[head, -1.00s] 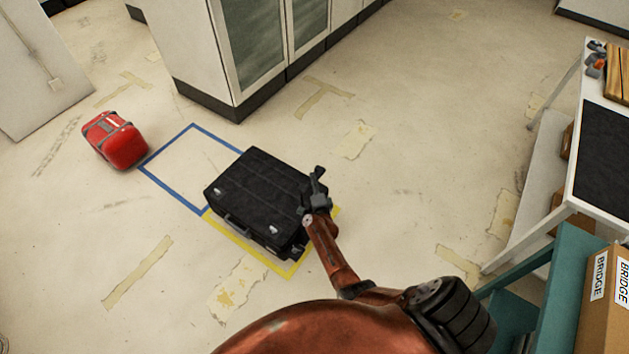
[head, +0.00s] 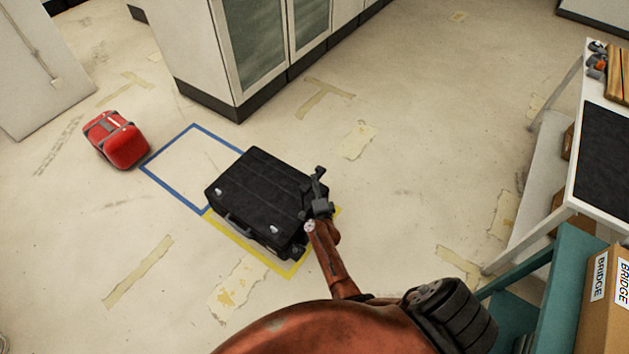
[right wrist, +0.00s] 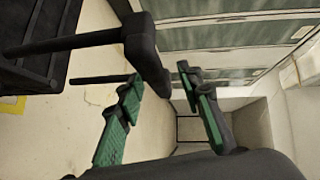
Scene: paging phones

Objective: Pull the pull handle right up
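The black suitcase (head: 262,195) lies on the floor. In the right wrist view its edge (right wrist: 40,40) fills the upper left. Its pull handle (right wrist: 148,55) stands out from the case on two dark rods, with a thick dark grip bar across their ends. My right gripper (head: 320,190) is at the suitcase's right side in the head view. In the right wrist view its green-padded fingers (right wrist: 160,80) are apart. The bar's lower end shows between the fingertips, with a gap to the right finger; contact on the left is unclear. My left gripper is out of view.
The suitcase overlaps a yellow floor outline (head: 290,272). A blue outline (head: 170,188) beside it is mostly empty. A red case (head: 125,147) lies left. Cabinets (head: 240,110) stand behind. A white table (head: 590,195) and cardboard boxes (head: 600,310) are at right. Floor between is clear.

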